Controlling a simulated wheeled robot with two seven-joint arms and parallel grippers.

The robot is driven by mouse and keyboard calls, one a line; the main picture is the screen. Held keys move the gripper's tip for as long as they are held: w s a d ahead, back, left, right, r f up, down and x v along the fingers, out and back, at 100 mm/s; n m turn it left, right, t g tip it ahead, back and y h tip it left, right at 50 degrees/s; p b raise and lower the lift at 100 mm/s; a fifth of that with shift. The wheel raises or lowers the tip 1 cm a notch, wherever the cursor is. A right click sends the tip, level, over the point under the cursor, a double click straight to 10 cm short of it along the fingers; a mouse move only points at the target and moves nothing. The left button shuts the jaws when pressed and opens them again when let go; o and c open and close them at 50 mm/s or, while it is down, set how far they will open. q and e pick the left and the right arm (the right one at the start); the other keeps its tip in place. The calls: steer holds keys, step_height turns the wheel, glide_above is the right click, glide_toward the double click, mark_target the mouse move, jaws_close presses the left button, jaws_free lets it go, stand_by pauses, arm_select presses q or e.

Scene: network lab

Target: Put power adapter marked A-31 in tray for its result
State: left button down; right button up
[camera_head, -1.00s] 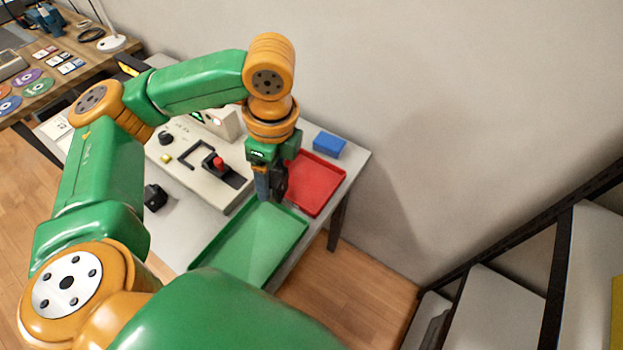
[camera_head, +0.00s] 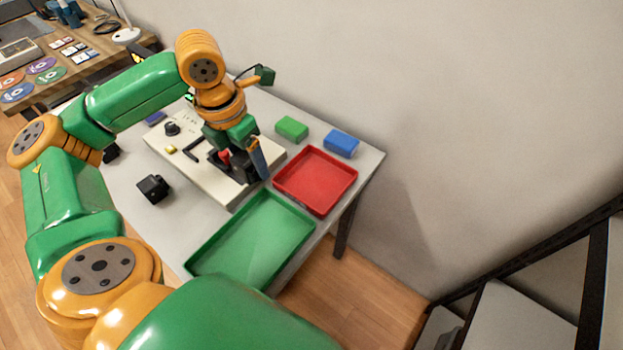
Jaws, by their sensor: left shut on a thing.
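My left gripper (camera_head: 247,168) points down over the right end of the pale test unit (camera_head: 195,168), beside its red-topped clamp (camera_head: 225,157). It is shut on a dark thing, apparently a black power adapter, mostly hidden by the fingers and clamp. I cannot tell whether the adapter touches the unit. Another black adapter (camera_head: 153,188) lies on the table left of the unit; no marking is readable. An empty red tray (camera_head: 325,207) lies right of the gripper, and an empty green tray (camera_head: 297,243) lies nearer me. My right gripper is out of view.
A green block (camera_head: 291,128) and a blue block (camera_head: 341,144) stand behind the red tray. A wooden bench (camera_head: 95,52) with discs and cards is at the far left. A shelf rack (camera_head: 530,270) is at the lower right. Bare table lies left of the green tray.

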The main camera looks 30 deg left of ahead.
arm_select(q)
steer(key=w+d+f, duration=0.2)
steer(key=w+f, duration=0.1)
steer(key=w+d+f, duration=0.2)
steer(key=w, duration=0.1)
steer(key=w+d+f, duration=0.3)
steer(key=shift+f, duration=0.35)
step_height(320, 180, down, 3)
steer(key=shift+r+p, duration=0.1)
steer(key=shift+p, duration=0.3)
steer(key=shift+f, duration=0.25)
jaws_free()
steer(key=shift+r, duration=0.1)
